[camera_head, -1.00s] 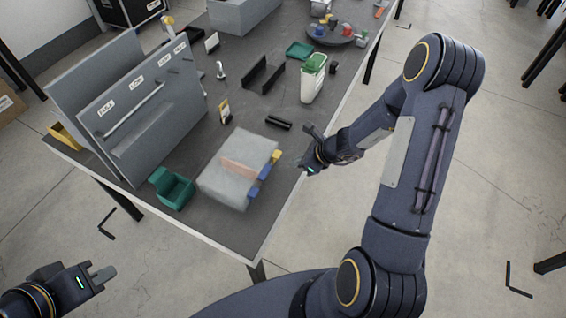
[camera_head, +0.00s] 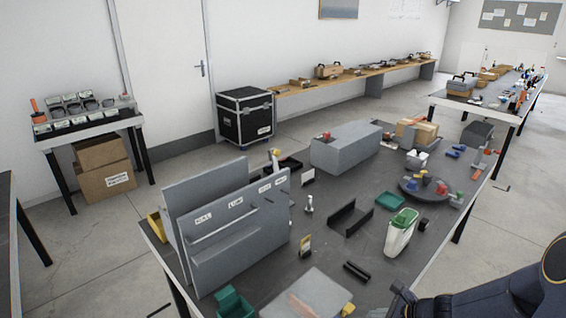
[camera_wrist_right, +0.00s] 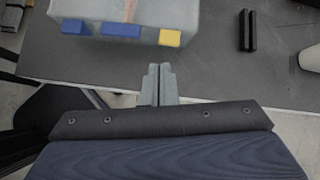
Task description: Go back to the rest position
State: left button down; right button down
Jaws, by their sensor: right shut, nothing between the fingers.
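My right gripper (camera_wrist_right: 157,84) shows in the right wrist view with its two fingers together and nothing between them. It is at the edge of the dark table (camera_wrist_right: 215,75), apart from a grey block (camera_wrist_right: 190,12) with blue and yellow pieces along its side. In the head view only part of my right arm shows at the lower right corner, and the right gripper itself is not visible there. My left gripper is not in either current view.
On the table stand a grey panel rack (camera_head: 235,235), a white and green container (camera_head: 400,235), a black bracket (camera_head: 350,218), a green bin (camera_head: 235,303) and a grey box (camera_head: 345,147). A black case (camera_head: 245,116) stands by the wall.

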jog(key=s+a+r+n+y, duration=0.1)
jog(key=s+a+r+n, duration=0.2)
jog(key=s+r+n, duration=0.35)
jog(key=s+a+r+n, duration=0.35)
jog(key=r+n, duration=0.35)
jog(key=r, duration=0.3)
jog(key=s+r+n+h, duration=0.1)
jog(key=s+n+h, duration=0.2)
jog(key=s+n, duration=0.7)
jog(key=s, duration=0.2)
jog(key=shift+s+d+r+g+b, duration=0.3)
jog(key=shift+d+r+g, duration=0.05)
jog(key=shift+g, duration=0.05)
